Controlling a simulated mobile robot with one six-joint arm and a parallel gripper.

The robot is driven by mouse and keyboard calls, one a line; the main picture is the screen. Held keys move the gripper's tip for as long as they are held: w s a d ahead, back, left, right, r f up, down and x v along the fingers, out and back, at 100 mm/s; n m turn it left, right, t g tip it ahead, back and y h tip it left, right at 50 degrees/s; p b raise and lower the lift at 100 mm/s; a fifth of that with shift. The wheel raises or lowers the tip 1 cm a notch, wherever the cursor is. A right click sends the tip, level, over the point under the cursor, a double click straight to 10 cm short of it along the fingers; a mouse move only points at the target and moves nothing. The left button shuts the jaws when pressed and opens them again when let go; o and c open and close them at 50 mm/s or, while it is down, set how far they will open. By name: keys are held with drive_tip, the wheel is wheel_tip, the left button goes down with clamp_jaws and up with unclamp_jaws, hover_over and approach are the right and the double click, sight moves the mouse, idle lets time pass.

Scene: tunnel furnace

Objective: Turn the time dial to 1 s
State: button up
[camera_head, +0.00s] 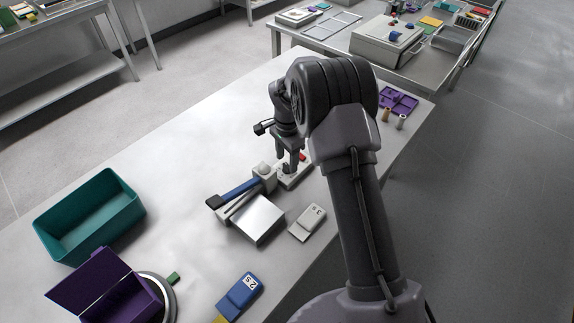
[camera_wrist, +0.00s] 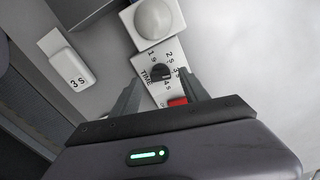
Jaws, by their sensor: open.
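The time dial (camera_wrist: 160,72) is a small black knob on a white panel in the wrist view. It is ringed by the printed marks 1 s, 2 s, 3 and 4 s, with TIME beside it. I cannot tell which mark it points to. My gripper (camera_wrist: 159,80) is open, with one finger on each side of the dial and gaps showing between. In the head view my gripper (camera_head: 289,163) is low over the white control box (camera_head: 297,176), and its fingers largely hide the dial there.
A red switch (camera_wrist: 177,102) sits beside the dial, and a white dome (camera_wrist: 153,19) stands beyond it. A blue-handled press (camera_head: 236,193) adjoins the box. A white 3 s block (camera_head: 308,222), a blue block (camera_head: 240,295) and a teal bin (camera_head: 91,215) stand on the table.

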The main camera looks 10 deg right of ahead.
wheel_tip(320, 180, down, 2)
drive_tip(key=shift+f, duration=0.1)
drive_tip(key=shift+w, duration=0.1)
clamp_jaws()
